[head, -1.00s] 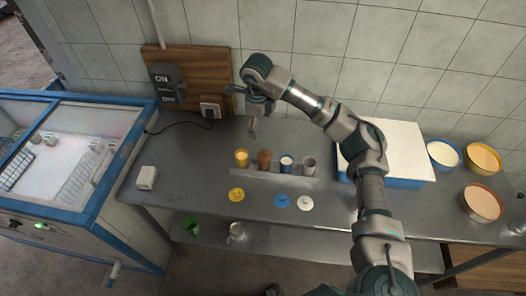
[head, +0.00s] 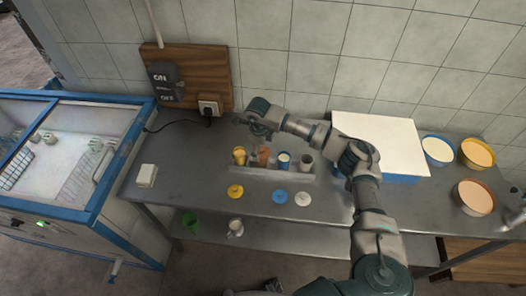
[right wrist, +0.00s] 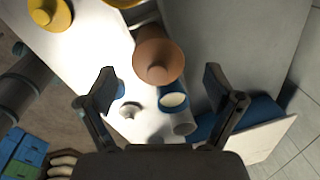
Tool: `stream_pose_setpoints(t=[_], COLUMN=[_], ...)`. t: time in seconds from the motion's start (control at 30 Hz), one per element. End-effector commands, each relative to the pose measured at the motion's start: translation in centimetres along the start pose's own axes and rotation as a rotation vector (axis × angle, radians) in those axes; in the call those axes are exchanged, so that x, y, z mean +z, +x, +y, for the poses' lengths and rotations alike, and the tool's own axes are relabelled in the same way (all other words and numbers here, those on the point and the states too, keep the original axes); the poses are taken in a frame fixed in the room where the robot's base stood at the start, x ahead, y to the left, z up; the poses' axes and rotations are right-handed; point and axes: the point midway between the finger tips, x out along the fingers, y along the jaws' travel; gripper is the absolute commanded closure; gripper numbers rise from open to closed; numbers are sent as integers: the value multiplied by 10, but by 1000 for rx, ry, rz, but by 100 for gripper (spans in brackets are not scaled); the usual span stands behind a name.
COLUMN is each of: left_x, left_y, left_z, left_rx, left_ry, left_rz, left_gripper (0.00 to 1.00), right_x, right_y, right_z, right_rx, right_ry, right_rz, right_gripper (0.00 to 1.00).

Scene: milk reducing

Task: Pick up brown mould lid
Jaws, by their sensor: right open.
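The brown mould (head: 264,157) stands in the row of moulds on the steel table, partly hidden by my right gripper (head: 255,145). In the right wrist view a round brown top (right wrist: 158,52) with a small raised centre shows between and beyond the open fingers (right wrist: 159,78). It looks like the brown lid on its mould, though the seam is unclear. My right gripper is open and empty above the row, with its fingers pointing down. My left gripper is not in view.
The yellow mould (head: 239,156) stands left of the brown one; the blue mould (head: 284,161) and grey mould (head: 306,162) stand right. Yellow (head: 235,191), blue (head: 280,196) and white (head: 303,199) lids lie in front. A white-topped blue box (head: 385,143) stands at right.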

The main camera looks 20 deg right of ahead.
Motion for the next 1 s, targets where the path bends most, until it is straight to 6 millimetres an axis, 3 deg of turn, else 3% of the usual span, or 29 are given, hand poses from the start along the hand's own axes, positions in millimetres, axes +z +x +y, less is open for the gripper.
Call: stream_pose_setpoints(t=[0.1, 0.33, 0.37, 0.53, 0.8, 1.0], left_x=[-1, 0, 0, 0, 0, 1], left_y=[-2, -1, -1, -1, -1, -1], left_z=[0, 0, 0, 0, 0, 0], left_rx=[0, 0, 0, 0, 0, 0], left_ry=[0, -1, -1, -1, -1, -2], left_rz=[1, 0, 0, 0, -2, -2], left_gripper=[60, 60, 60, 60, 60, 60], right_x=[0, 0, 0, 0, 0, 0], right_y=[12, 14, 14, 14, 16, 18], right_z=[0, 0, 0, 0, 0, 1], right_rx=[0, -1, -1, -1, 1, 3], right_ry=[0, 0, 0, 0, 0, -1], right_rz=[0, -1, -1, -2, 2, 4], right_gripper=[8, 8, 11, 51, 71, 77])
